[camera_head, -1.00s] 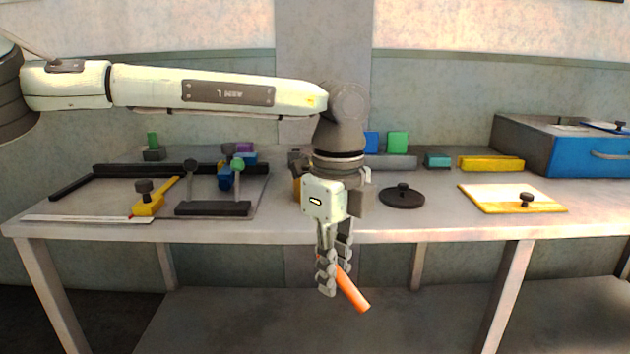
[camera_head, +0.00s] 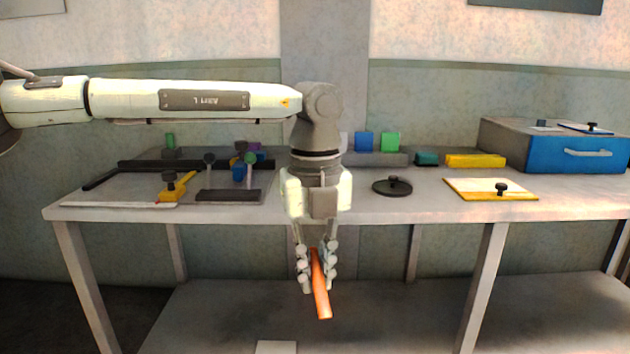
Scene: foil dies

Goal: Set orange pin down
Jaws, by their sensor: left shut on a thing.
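The orange pin (camera_head: 321,291) is a slim orange rod, held nearly upright with a slight tilt, its lower end pointing down. My left gripper (camera_head: 317,272) is shut on its upper part, in front of the table's front edge. In the picture the pin lies below the tabletop, over the lower shelf, and its lower end touches nothing that I can see. My right gripper is not in view.
The grey table (camera_head: 400,211) holds a black knobbed disc (camera_head: 392,187), a yellow-edged board (camera_head: 490,195), a yellow block (camera_head: 475,161) and a blue-fronted box (camera_head: 575,154). A dark stand (camera_head: 228,195) and a yellow tool (camera_head: 172,190) are at left. Table around the disc is clear.

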